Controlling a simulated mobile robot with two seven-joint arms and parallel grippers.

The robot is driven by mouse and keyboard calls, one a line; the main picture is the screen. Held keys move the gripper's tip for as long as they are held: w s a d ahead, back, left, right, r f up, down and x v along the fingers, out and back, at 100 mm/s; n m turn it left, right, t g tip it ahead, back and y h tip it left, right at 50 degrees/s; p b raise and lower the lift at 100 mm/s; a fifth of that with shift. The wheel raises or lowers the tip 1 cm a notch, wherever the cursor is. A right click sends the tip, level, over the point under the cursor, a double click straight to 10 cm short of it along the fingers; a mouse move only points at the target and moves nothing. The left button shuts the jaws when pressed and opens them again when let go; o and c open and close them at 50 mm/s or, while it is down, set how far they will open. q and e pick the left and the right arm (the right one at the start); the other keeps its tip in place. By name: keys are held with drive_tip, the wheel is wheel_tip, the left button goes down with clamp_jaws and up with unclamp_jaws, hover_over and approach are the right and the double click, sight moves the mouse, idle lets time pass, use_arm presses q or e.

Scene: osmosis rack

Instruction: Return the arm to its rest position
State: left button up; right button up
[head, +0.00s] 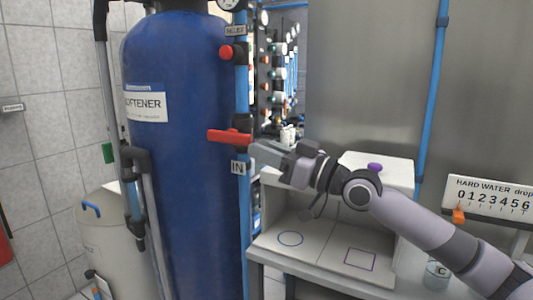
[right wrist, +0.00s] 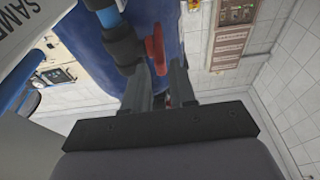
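My right arm (head: 425,222) comes in from the lower right and reaches left over the bench. Its gripper (head: 256,149) is at the right end of a red valve handle (head: 228,136) on the blue pipe marked IN. The handle lies about level. In the right wrist view the two fingers (right wrist: 160,78) stand apart with a gap between them. The red handle (right wrist: 154,50) shows just ahead of this gap; I cannot tell whether a finger touches it. My left gripper is in neither view.
A big blue softener tank (head: 185,200) stands left of the gripper. A white box with a purple knob (head: 375,167) sits behind the forearm. The bench (head: 325,240) below has a drawn circle and square. A hard-water scale (head: 490,198) and a jar marked C (head: 437,275) are at right.

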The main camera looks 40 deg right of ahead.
drive_tip(key=shift+f, duration=0.1)
idle(0.4)
drive_tip(key=s+a+f+m+g+h+p, duration=0.1)
drive_tip(key=s+a+f+g+h+p, duration=0.15)
drive_tip(key=f, duration=0.95)
drive_tip(key=s+a+f+m+g+h+p, duration=0.1)
drive_tip(key=s+a+f+g+h+p, duration=0.15)
drive_tip(key=f, duration=1.05)
drive_tip(key=s+a+f+g+p, duration=0.3)
drive_tip(key=s+a+f+p, duration=0.2)
drive_tip(key=s+a+f, duration=0.7)
drive_tip(key=s+f, duration=0.2)
drive_tip(key=s, duration=0.1)
drive_tip(key=shift+s+g+h, duration=0.3)
drive_tip(key=shift+s+h, duration=0.05)
drive_tip(key=shift+h, duration=0.05)
drive_tip(key=shift+d, duration=0.1)
clamp_jaws()
